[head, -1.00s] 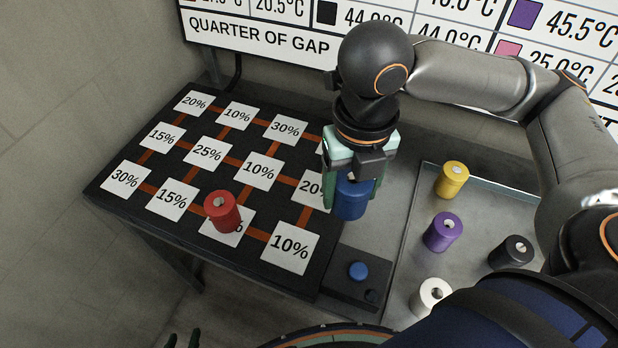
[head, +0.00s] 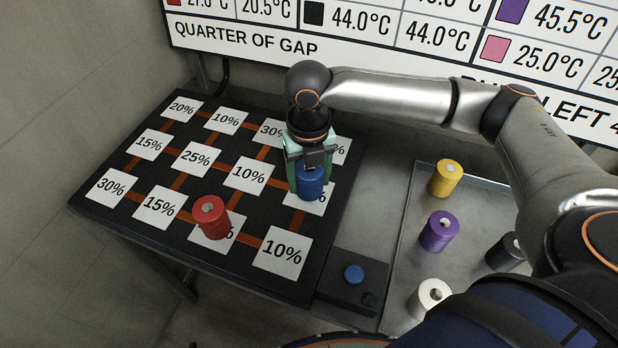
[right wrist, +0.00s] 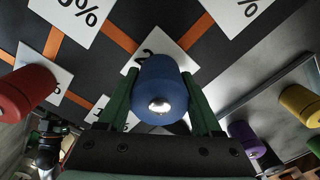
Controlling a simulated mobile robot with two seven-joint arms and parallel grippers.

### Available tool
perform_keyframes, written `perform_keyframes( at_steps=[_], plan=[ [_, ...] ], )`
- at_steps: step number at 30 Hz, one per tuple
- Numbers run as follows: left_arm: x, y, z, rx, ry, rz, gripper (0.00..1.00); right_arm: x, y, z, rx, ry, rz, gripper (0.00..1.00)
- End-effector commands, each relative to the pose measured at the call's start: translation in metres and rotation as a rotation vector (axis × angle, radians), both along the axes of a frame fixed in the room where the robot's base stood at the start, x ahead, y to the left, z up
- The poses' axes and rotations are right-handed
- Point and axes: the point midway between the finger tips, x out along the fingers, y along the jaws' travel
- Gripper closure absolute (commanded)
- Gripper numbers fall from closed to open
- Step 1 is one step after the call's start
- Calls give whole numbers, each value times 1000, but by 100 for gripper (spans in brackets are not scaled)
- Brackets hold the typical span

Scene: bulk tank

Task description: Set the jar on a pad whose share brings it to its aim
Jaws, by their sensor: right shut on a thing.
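My right gripper (head: 308,188) is shut on the blue jar (head: 311,180) and holds it upright. The jar is over or on the 20% pad (head: 320,207) at the right side of the black board, and covers part of it. I cannot tell whether its base touches the pad. In the right wrist view the blue jar (right wrist: 160,90) sits between the green fingers, with a white pad (right wrist: 150,50) behind it. A dark shape at that view's lower left seems to be my left gripper (right wrist: 48,150); its jaws are unclear.
A red jar (head: 211,218) stands on a front pad. The metal tray (head: 405,262) at right holds yellow (head: 446,178), purple (head: 439,232), black (head: 506,252) and white (head: 432,297) jars. A box with a blue button (head: 353,273) sits beside the board. A chart (head: 400,30) stands behind.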

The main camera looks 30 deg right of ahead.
Motion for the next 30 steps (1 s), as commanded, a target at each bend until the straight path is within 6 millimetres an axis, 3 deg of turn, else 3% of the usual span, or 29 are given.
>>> perform_keyframes(
  at_steps=[12,13,21,30],
  plan=[
    [0,-2,3,-3,-1,-1,50,0,0,-8,1,-2,-1,97],
    [1,-2,2,-3,-3,-2,50,0,0,-8,1,-2,0,31],
    [1,-2,3,-4,-8,-2,50,0,0,-8,1,-2,0,4],
    [2,-2,1,-4,-6,-1,50,1,0,-5,0,-4,0,4]
  ],
)
